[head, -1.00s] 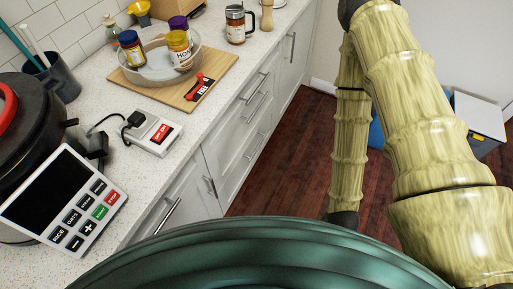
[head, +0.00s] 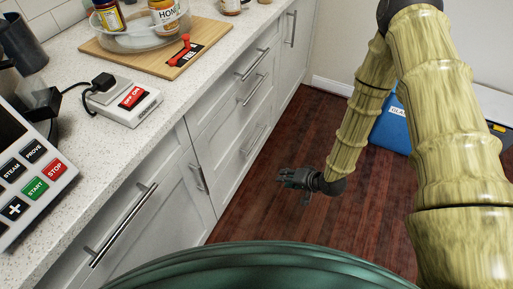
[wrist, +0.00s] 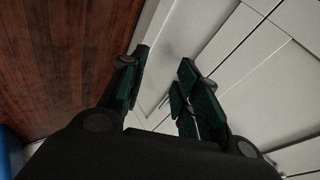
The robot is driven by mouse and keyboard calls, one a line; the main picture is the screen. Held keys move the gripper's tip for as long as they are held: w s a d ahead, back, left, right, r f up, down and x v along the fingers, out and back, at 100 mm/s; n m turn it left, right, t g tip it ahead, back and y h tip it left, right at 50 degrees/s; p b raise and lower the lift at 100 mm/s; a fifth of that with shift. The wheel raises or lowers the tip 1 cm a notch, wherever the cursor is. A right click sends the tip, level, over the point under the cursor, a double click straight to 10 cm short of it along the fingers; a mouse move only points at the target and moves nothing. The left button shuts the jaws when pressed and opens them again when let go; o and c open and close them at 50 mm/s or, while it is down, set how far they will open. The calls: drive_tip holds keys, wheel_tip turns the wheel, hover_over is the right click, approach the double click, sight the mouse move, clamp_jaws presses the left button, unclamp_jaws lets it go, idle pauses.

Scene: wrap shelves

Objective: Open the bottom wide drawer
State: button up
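The white cabinet has a stack of drawer fronts with horizontal bar handles. Pale cabinet panels (wrist: 225,40) fill the wrist view's right side; I cannot make out a handle there.
Upper drawer handles (head: 252,64) and a vertical door handle (head: 198,178) stick out from the cabinets. Another bar handle (head: 120,225) is at the near left. The counter (head: 185,95) holds a cutting board and a switch box. A blue bin (head: 390,130) stands beyond my arm. Floor (head: 285,130) is clear.

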drive_tip(key=w+a+f+m+t+y+b, duration=0.1)
drive_tip(key=w+f+t+y+b, duration=0.15)
drive_tip(key=w+b, duration=0.75)
drive_tip(key=y+b, duration=0.5)
drive_tip(key=b, duration=0.4)
approach(257, 138)
drive_tip(key=shift+g, duration=0.65)
drive_tip(key=b+x, duration=0.1)
drive_tip(key=x, duration=0.2)
drive_tip(key=b+x, duration=0.1)
drive_tip(key=x, duration=0.2)
drive_tip(key=b+x, duration=0.1)
drive_tip(key=x, duration=0.3)
drive_tip(key=shift+w+d+b, duration=0.1)
drive_tip(key=shift+w+b, duration=0.2)
drive_tip(key=shift+b, duration=0.05)
clamp_jaws()
